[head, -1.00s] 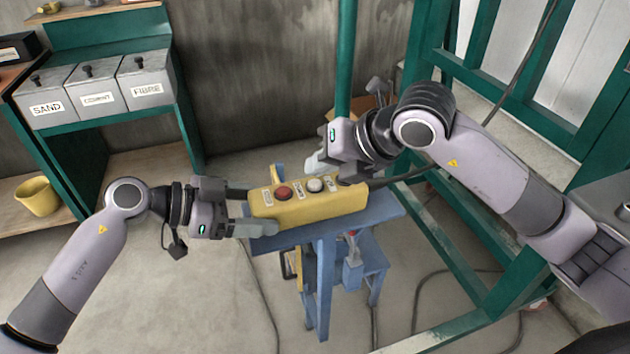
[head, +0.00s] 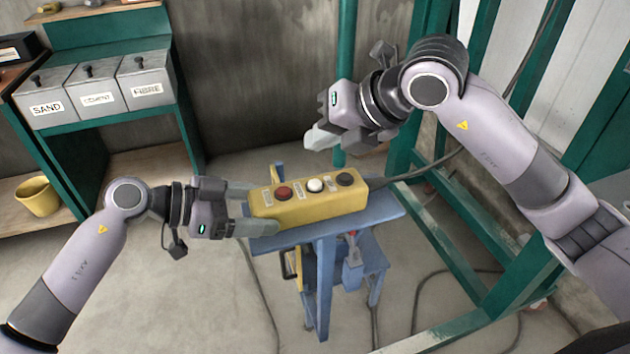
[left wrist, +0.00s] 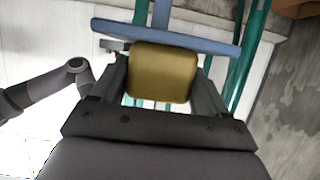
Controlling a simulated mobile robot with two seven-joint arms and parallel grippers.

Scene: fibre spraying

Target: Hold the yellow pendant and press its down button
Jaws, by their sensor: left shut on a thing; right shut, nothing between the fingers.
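The yellow pendant (head: 308,208) lies level over the blue stand, with a red, a white and a dark button along its top. Small labels sit beside the buttons; I cannot read them. My left gripper (head: 262,212) is shut on the pendant's left end. In the left wrist view the pendant's yellow end (left wrist: 163,72) sits between the two fingers of my left gripper (left wrist: 165,85). My right gripper (head: 318,138) is shut and empty, above and behind the pendant, apart from it. The dark button (head: 345,179) at the right end is uncovered.
The blue stand (head: 385,213) is under the pendant. A dark cable (head: 410,174) runs from the pendant's right end towards the green frame (head: 470,215). Bins marked SAND, CEMENT and FIBRE (head: 145,80) and a yellow bucket (head: 38,196) are at the left.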

